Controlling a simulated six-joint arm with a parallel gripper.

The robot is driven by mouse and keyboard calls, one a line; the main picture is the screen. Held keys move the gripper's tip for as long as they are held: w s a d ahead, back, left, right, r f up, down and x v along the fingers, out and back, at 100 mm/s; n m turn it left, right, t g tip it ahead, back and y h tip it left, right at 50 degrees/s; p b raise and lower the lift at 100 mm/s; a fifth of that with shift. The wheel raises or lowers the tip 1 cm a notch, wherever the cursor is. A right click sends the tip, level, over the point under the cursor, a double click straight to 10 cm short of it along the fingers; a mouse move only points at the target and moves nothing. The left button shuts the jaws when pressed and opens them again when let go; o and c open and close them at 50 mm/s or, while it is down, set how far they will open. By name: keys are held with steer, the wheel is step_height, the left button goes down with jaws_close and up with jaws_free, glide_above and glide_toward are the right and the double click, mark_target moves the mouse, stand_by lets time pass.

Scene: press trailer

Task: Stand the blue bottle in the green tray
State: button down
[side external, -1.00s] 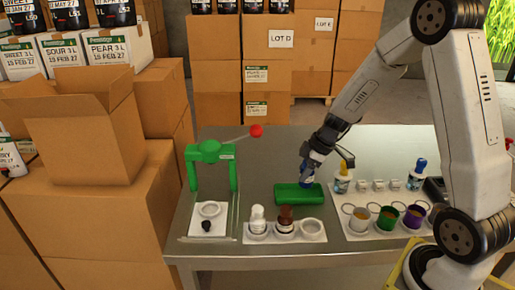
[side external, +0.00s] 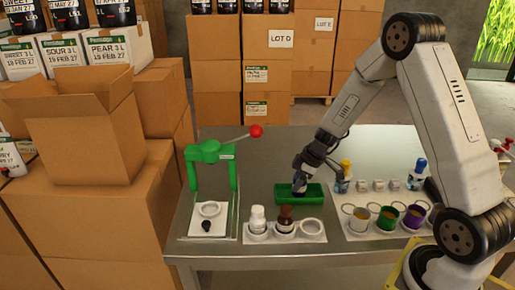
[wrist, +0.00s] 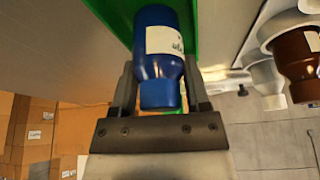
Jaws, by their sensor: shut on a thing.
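The blue bottle (wrist: 160,60) with a white label is between the two fingers of my gripper (wrist: 160,88) in the wrist view. My gripper is shut on it. In the side view, my gripper (side external: 300,188) points down over the middle of the green tray (side external: 316,197), and hides most of the bottle. The tray also shows behind the bottle in the wrist view (wrist: 112,14). The bottle looks about upright and low at the tray. I cannot tell whether its base touches the tray floor.
A white holder (side external: 312,239) with a white bottle (side external: 257,220) and a brown bottle (side external: 284,220) stands in front of the tray. A green press (side external: 209,152) is to the left. Right of the tray are a yellow-capped bottle (side external: 343,178) and several coloured cups (side external: 388,218).

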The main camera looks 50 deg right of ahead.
steer(key=shift+f, duration=0.3)
steer(key=shift+f, duration=0.1)
steer(key=shift+c, duration=0.3)
jaws_free()
steer(key=v, duration=1.2)
steer(key=shift+w+r, duration=0.1)
steer(key=shift+r, duration=0.1)
steer(key=shift+a, duration=0.15)
stand_by(0.4)
